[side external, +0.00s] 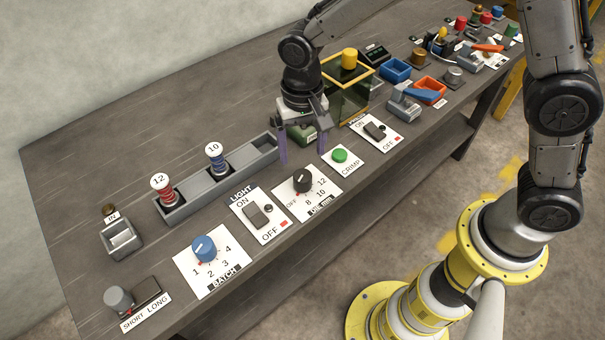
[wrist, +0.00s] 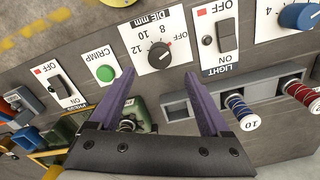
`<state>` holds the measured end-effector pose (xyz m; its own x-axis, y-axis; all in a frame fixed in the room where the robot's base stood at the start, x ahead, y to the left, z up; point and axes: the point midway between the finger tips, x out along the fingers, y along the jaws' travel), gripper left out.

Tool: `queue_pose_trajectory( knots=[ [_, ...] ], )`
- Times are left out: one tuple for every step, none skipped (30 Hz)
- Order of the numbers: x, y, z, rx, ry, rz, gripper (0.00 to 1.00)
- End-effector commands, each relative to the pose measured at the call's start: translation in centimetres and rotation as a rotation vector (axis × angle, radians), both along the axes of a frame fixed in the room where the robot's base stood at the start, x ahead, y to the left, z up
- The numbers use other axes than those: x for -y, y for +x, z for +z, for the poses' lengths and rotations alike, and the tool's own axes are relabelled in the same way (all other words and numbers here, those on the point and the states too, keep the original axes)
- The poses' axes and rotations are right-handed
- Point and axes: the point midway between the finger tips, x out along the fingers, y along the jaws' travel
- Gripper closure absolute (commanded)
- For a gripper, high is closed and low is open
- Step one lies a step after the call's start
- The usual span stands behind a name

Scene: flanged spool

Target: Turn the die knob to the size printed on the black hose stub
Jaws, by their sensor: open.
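The die knob (side external: 303,180) is a dark round knob on a white panel printed OFF, 8, 10 and 12. In the wrist view the knob (wrist: 160,55) appears upside down, and its white line seems to point towards OFF. My gripper (side external: 302,158) is open and empty, its purple fingers above the bench just behind the die panel. In the wrist view its fingertips (wrist: 158,74) lie just short of the knob, one to either side. I cannot make out a black hose stub. The grey rack (side external: 228,177) holds a red-wound piece (side external: 168,193) marked 12 and a blue-wound piece (side external: 217,163) marked 10.
The LIGHT switch (side external: 257,215) and BATCH knob (side external: 204,248) are left of the die panel. The green CRIMP button (side external: 340,155) and another switch (side external: 375,131) are right. A green device (wrist: 140,112) lies under my gripper. A yellow-framed box (side external: 347,95) stands behind.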

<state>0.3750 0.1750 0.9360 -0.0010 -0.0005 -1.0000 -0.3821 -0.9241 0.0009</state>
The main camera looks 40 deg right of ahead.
Motion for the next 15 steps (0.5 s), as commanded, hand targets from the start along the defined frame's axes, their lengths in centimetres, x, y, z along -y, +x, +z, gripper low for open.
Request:
queue_pose_trajectory(
  knots=[
    [0.1, -0.2, -1.2, -0.006, -0.003, 0.0, 0.19],
    [0.1, -0.1, -1.8, -0.006, -0.003, 0.0, 0.19],
    [0.1, -0.1, -2.6, -0.005, -0.002, 0.0, 0.19],
    [0.1, -0.1, -3.2, -0.004, -0.003, 0.0, 0.19],
    [0.1, -0.1, -3.7, -0.005, -0.002, 0.0, 0.19],
    [0.1, -0.1, -4.5, -0.004, -0.003, 0.0, 0.19],
    [0.1, -0.1, -5.0, -0.004, -0.003, 0.0, 0.19],
    [0.1, -0.1, -5.5, -0.004, -0.002, 0.0, 0.19],
    [0.1, -0.1, -6.2, -0.003, -0.001, 0.0, 0.19],
    [0.1, -0.1, -6.6, -0.003, -0.002, 0.0, 0.19],
    [0.1, -0.1, -7.0, -0.003, -0.001, 0.0, 0.19],
    [0.1, -0.1, -7.5, -0.001, -0.001, 0.0, 0.19],
    [0.1, -0.1, -7.8, -0.003, -0.001, 0.0, 0.19],
    [0.1, -0.1, -8.1, -0.003, -0.001, 0.0, 0.19],
    [0.1, 0.0, -8.4, -0.001, -0.001, 0.0, 0.19]
  ],
)
